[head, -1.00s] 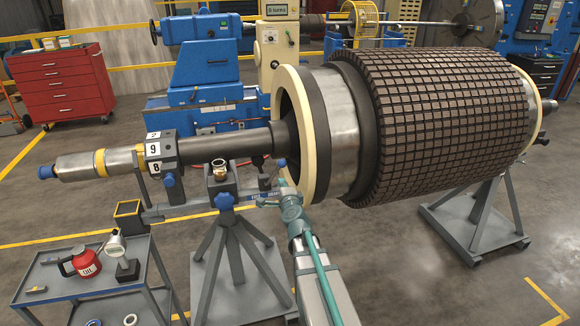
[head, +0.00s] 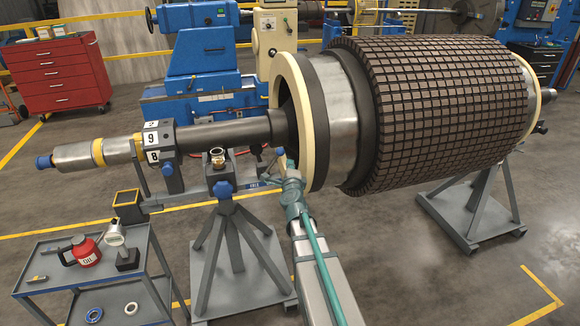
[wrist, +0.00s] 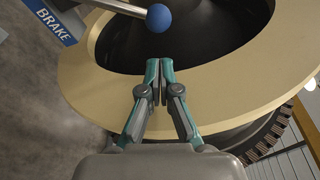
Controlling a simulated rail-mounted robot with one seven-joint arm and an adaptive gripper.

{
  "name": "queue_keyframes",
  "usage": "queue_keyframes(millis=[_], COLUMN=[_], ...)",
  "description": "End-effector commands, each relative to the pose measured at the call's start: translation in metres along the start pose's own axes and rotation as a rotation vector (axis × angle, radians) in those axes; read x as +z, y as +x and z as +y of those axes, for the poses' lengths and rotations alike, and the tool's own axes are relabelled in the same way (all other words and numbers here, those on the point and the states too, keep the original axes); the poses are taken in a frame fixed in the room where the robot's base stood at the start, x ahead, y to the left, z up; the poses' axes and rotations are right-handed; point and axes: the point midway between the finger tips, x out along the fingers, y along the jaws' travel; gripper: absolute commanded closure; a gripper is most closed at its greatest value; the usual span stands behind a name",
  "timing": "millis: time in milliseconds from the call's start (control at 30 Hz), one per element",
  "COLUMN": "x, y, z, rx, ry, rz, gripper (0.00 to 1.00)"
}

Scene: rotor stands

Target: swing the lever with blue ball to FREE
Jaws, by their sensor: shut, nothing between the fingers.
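The lever's blue ball (wrist: 159,18) is at the top of the wrist view, on the end of a metal rod (wrist: 122,7) coming from the upper left. My gripper (wrist: 160,65) is shut and empty. Its fingertips point at the ball and appear just below it in the picture, with a visible gap. In the head view my gripper (head: 283,162) is beside the cream ring of the rotor. A blue BRAKE plate (wrist: 50,20) shows at the upper left of the wrist view. A FREE mark is not legible.
The cream ring (wrist: 225,95) lies close around and behind my fingers. In the head view the large rotor (head: 450,105) stands to the right and its shaft (head: 225,135) runs left over a grey stand (head: 235,245). A tool cart (head: 60,285) is at lower left.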

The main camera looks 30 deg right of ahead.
Motion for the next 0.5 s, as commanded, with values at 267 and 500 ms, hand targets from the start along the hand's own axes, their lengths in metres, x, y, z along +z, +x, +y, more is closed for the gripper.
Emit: queue_keyframes(millis=[267, 500], x=[0.000, 0.000], y=[0.050, 0.077], z=[0.000, 0.000], rx=[0.000, 0.000], ry=[-0.001, 0.000], rz=[0.000, 0.000], gripper=[1.00, 1.00])
